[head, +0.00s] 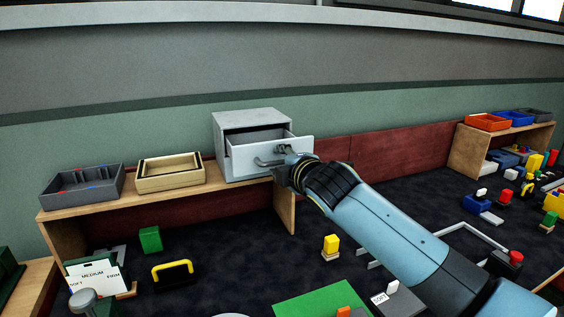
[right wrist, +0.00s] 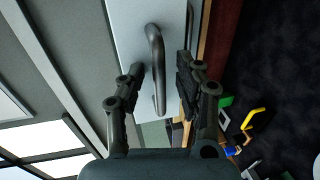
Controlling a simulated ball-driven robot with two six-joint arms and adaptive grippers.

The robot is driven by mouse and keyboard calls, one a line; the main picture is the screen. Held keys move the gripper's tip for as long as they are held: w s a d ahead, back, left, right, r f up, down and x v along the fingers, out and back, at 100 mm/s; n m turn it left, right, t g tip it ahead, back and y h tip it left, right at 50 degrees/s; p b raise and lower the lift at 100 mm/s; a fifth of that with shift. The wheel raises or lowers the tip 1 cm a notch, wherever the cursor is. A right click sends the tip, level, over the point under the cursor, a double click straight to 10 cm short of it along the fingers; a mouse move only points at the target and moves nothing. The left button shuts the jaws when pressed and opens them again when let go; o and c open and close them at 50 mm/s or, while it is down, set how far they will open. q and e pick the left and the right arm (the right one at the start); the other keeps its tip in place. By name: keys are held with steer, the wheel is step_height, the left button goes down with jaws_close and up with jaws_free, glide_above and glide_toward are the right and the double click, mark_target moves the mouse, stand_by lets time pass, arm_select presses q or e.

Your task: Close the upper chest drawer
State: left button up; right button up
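A small grey chest (head: 252,118) stands on a wooden shelf against the wall. Its drawer (head: 240,159) is pulled out, with the open top and interior showing. The drawer's curved metal handle (head: 266,162) is on the pale front panel. My right gripper (head: 284,160) is at the right part of this front. In the right wrist view the handle (right wrist: 157,62) lies between the two spread fingers of my right gripper (right wrist: 157,82), with gaps on both sides. The fingers look open and not closed on it. Whether a fingertip touches the panel cannot be told. My left gripper is not in view.
The wooden shelf (head: 130,204) also bears a grey tray (head: 85,190) and a wooden tray (head: 170,178), left of the chest. Below lies a dark surface with a green block (head: 150,239) and a yellow handle (head: 172,270). Another shelf with coloured bins (head: 488,122) stands right.

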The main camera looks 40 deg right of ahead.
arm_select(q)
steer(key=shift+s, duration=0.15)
arm_select(e)
steer(key=shift+c, duration=0.2)
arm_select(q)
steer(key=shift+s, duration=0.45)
arm_select(e)
jaws_close()
steer(key=x, duration=0.4)
steer(key=r+b+x, duration=0.1)
steer(key=x, duration=0.3)
steer(key=r+x, duration=0.1)
steer(key=x, duration=0.3)
steer(key=shift+w+r, duration=0.2)
steer(key=shift+r, duration=0.05)
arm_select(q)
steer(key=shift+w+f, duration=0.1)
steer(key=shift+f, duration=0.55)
arm_select(e)
steer(key=shift+o, duration=0.2)
jaws_free()
steer(key=shift+s, duration=0.1)
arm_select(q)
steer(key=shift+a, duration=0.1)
arm_select(e)
steer(key=v, duration=1.2)
